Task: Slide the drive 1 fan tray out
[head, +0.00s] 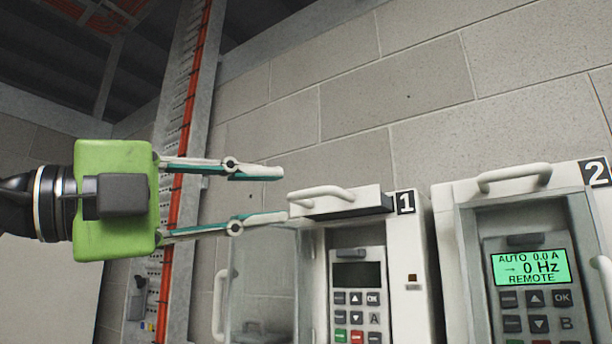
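The drive 1 fan tray (345,203) is a white panel with a bar handle (322,191) at the top of drive 1 (408,262), beside the black "1" label. The tray stands forward of the drive's front, and a dark strip of its underside shows. My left gripper (285,195) has a green body and comes in from the left. Its two fingers are spread apart with nothing between them. The fingertips are just left of the handle's left end; whether they touch the tray is hard to tell. My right gripper is not in view.
Drive 1's clear door (265,285) hangs open to the left, below my fingers. Its keypad display (357,274) is dark. Drive 2 (450,240) stands close on the right with a lit green display (529,267). A block wall is behind, with a vertical cable ladder (183,110).

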